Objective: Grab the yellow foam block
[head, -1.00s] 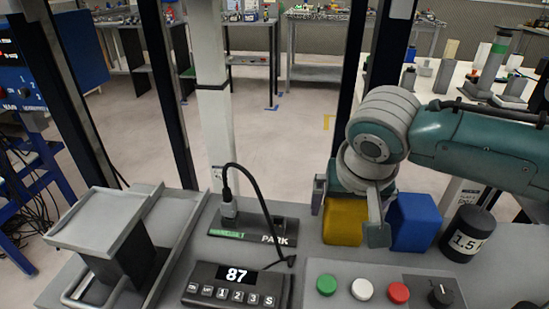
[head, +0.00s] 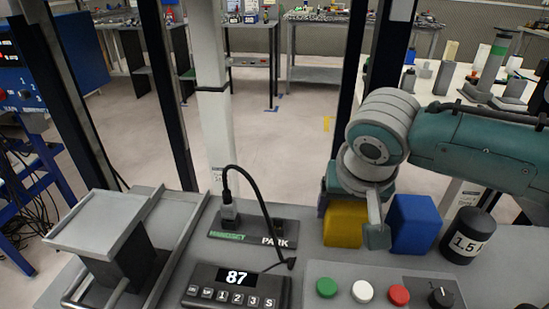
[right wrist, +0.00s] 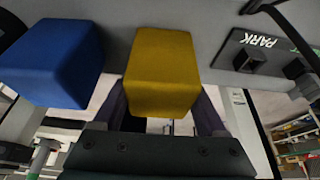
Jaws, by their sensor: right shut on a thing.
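The yellow foam block (head: 343,224) stands on the grey panel, just left of the blue foam block (head: 414,223). My right gripper (head: 350,218) reaches down over the yellow block with a finger on each side. It is shut on the block. In the right wrist view the yellow block (right wrist: 160,70) sits between the fingers, and the blue block (right wrist: 55,62) is at its left. The left finger is mostly hidden behind the yellow block in the head view. My left gripper is not in view.
A black cylinder marked 1.5 (head: 467,236) stands right of the blue block. Green, white and red buttons (head: 362,291) and a knob are in front. A PARK socket plate (head: 252,230) with a cable, a keypad reading 87 (head: 236,284) and a raised tray (head: 105,228) lie left.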

